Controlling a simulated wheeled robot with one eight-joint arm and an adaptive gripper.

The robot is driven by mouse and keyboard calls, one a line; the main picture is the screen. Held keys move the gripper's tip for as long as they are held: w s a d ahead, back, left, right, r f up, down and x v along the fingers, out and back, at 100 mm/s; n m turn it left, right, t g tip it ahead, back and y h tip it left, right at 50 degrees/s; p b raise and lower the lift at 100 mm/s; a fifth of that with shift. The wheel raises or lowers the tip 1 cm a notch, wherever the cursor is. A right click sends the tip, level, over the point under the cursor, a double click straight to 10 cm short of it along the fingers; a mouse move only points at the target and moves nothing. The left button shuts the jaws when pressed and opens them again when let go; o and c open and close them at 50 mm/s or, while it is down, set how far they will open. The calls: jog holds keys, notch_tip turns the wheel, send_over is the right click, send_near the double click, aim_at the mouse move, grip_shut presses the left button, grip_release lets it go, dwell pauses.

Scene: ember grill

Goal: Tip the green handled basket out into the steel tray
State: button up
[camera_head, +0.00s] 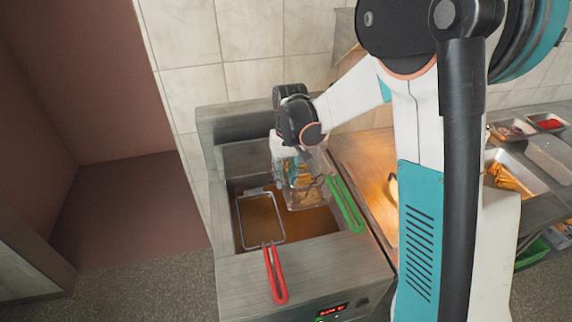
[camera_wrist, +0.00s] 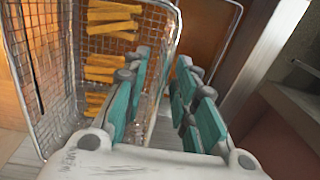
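The green handled basket (camera_head: 307,193) is a wire basket with fries in it. In the head view it shows above the right part of the fryer's oil, its green handle (camera_head: 346,205) pointing toward the front right. My gripper (camera_head: 297,156) is at the basket's upper back edge. In the wrist view my gripper (camera_wrist: 163,70) has its teal-padded fingers close on both sides of the basket's wire rim, one inside and one outside. The basket (camera_wrist: 45,75) fills the left of that view. I cannot tell the steel tray for certain; a steel pan (camera_head: 512,172) stands at the right.
A second basket with a red handle (camera_head: 276,275) sits in the left half of the fryer (camera_head: 305,275). A flat steel surface (camera_head: 362,165) lies right of the fryer. Food pans, including one with red contents (camera_head: 550,124), line the right counter. A tiled wall stands behind.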

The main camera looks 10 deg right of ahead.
aim_at(285, 185)
jog(key=shift+a+f+b, duration=0.1)
jog(key=shift+f+b, duration=0.25)
jog(key=shift+f, duration=1.75)
grip_shut()
jog(key=shift+o, duration=0.3)
grip_release()
notch_tip(285, 185, up, 12)
jog(key=shift+d, duration=0.3)
jog(key=shift+s, duration=0.1)
